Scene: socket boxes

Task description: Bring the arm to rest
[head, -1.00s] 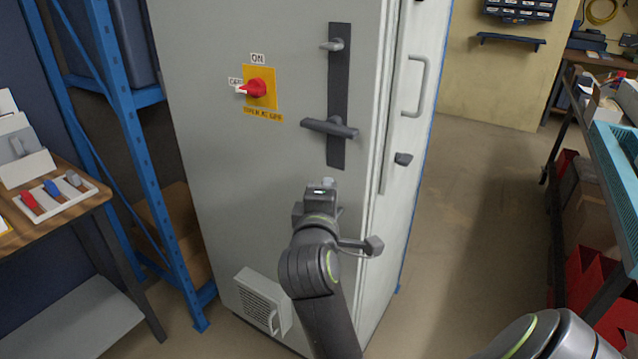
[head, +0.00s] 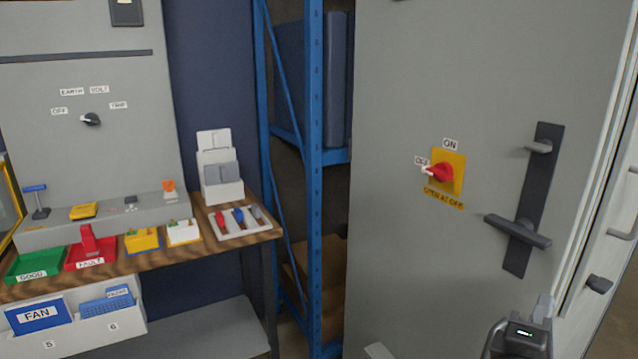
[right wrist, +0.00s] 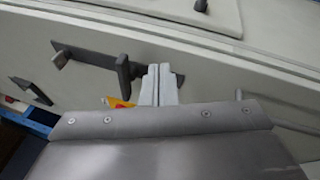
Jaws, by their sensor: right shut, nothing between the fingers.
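My right gripper (head: 543,307) shows at the bottom right of the head view, in front of the grey cabinet (head: 400,220). In the right wrist view its two pale fingers (right wrist: 158,85) are together with nothing between them. Behind them are the cabinet front and its dark handle (right wrist: 122,68); I cannot tell the exact gap, but the gripper holds nothing. The handle lever (head: 518,231) also shows in the head view, on a dark upright plate. The red rotary switch (head: 438,174) on a yellow plate points to OFF. My left gripper is not in view.
A wooden bench (head: 180,259) at the left carries a green GOOD tray (head: 36,263), a red FAULT tray (head: 90,255) and a tray of coloured levers (head: 240,222). A blue rack (head: 315,180) stands between bench and cabinet.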

